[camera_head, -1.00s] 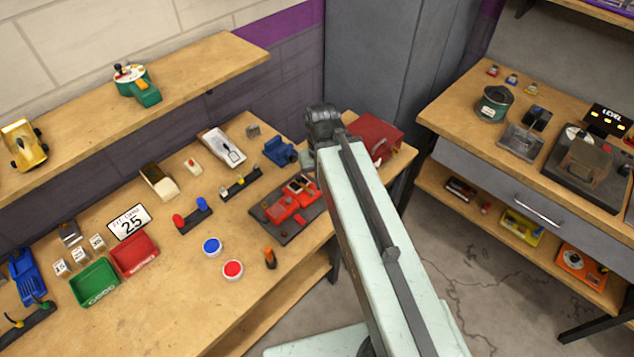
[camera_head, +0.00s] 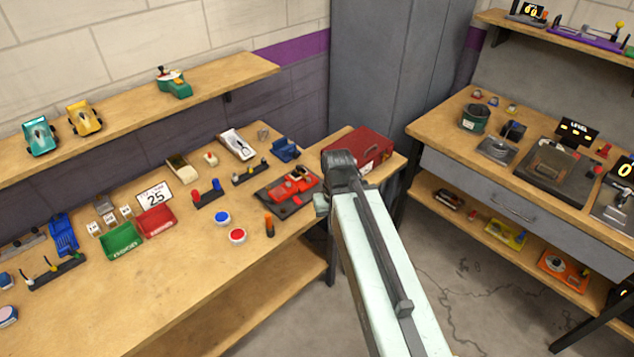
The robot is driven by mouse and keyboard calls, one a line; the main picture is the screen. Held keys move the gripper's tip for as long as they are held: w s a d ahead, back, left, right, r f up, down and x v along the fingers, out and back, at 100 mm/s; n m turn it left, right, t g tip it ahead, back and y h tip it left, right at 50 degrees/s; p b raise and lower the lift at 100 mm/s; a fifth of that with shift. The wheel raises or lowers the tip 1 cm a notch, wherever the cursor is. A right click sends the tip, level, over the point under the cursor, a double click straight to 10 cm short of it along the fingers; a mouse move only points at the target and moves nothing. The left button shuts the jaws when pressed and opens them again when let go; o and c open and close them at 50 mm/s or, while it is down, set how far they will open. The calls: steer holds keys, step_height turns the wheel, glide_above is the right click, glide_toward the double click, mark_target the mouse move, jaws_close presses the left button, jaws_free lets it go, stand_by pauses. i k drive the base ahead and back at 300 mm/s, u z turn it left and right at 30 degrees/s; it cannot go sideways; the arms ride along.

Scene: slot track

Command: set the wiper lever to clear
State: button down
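I cannot make out which part is the wiper lever; no label for it or for "clear" can be read. Small lever-like parts show on a black bar (camera_head: 57,270) at the left of the workbench, and on another dark bar (camera_head: 250,174) further back. A purple device (camera_head: 585,39) with upright levers stands on the upper right shelf. A green device (camera_head: 174,84) with a small knob on top sits on the left shelf. My pale green arm rises from the lower right and ends in a dark joint; my gripper's fingers do not show.
The left workbench (camera_head: 150,305) carries a green bin (camera_head: 121,241), a red bin (camera_head: 156,221), blue and red buttons, and a red slotted device (camera_head: 291,186). A red toolbox (camera_head: 362,148) stands at its far end. The right workbench (camera_head: 430,128) holds several devices. Bare floor lies between.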

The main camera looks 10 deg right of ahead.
mark_target(299, 168)
steer(key=u, duration=0.15)
steer(key=i, duration=0.9)
steer(key=z, duration=0.1)
steer(key=k, duration=1.1)
steer(key=u, duration=0.65)
steer(key=i, duration=0.9)
steer(key=u, duration=0.9)
